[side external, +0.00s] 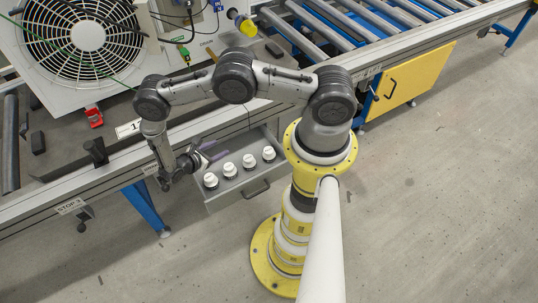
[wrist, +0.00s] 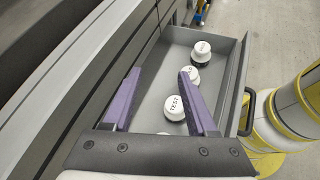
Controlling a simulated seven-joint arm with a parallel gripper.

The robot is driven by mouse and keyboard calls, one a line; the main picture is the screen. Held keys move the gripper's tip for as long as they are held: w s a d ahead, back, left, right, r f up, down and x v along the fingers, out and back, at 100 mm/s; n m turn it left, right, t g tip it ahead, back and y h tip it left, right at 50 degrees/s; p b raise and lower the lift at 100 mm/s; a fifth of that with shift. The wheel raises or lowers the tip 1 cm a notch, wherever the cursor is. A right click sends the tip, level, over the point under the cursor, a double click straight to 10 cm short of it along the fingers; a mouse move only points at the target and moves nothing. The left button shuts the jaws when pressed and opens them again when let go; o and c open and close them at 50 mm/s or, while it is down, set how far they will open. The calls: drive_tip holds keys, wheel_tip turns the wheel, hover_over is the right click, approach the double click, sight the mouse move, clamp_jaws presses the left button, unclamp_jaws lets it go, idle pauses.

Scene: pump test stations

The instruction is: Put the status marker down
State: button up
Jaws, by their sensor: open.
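Several status markers, round with white caps and dark bases, stand in a row in the open grey drawer (side external: 225,201). In the side external view the markers run from the nearest marker (side external: 210,180) to the far one (side external: 269,153). In the wrist view, one cap (wrist: 174,107) reads "TEST" and another marker (wrist: 202,47) stands near the far end. My gripper (side external: 219,149) is over the drawer's left side, beside the row. The right finger partly hides the middle markers in the wrist view.
The bench edge and rail (side external: 110,165) run along the drawer's left. A fan unit (side external: 85,40), a red part (side external: 94,117) and a station plate "1" (side external: 128,128) are on the bench. A roller conveyor (side external: 350,25) is behind. The drawer floor left of the markers is bare.

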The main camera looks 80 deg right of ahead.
drive_tip(key=n+g+h, duration=0.1)
drive_tip(key=n, duration=0.1)
approach(268, 150)
drive_tip(key=v, duration=0.3)
drive_tip(key=x, duration=1.3)
drive_tip(key=shift+s+d+f, duration=0.1)
drive_tip(key=shift+d+f, duration=0.1)
drive_tip(key=shift+d, duration=0.05)
clamp_jaws()
